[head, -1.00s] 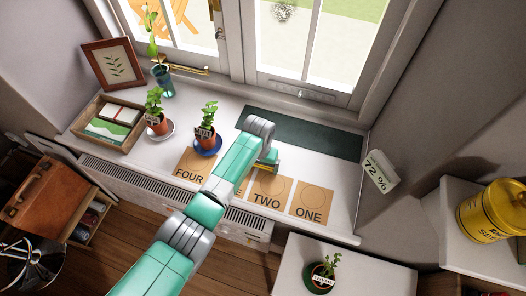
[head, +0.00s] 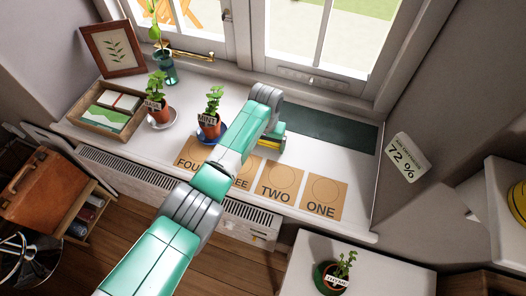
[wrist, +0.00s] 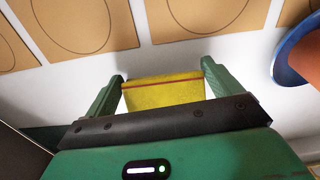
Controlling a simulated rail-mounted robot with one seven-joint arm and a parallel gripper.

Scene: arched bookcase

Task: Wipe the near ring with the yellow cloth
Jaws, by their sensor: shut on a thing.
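My gripper (head: 271,143) is low over the white sill, just behind the TWO and THREE cards. It is shut on the yellow cloth (wrist: 162,92), a folded pad with a red stripe, held between both fingers in the wrist view. The cloth looks close to the sill; I cannot tell whether it touches. I cannot make out a separate ring mark on the bare sill. Outlined circles show on the brown cards, such as the ONE card (head: 323,203) and the TWO card (head: 278,195). My arm partly covers the THREE card (head: 244,180) and the FOUR card (head: 190,158).
A potted plant on a blue saucer (head: 211,122) stands close left of my gripper. Another plant (head: 158,108) and a wooden tray (head: 107,112) are further left. A dark green mat (head: 330,133) lies along the window. A third plant (head: 334,276) stands on the white surface below.

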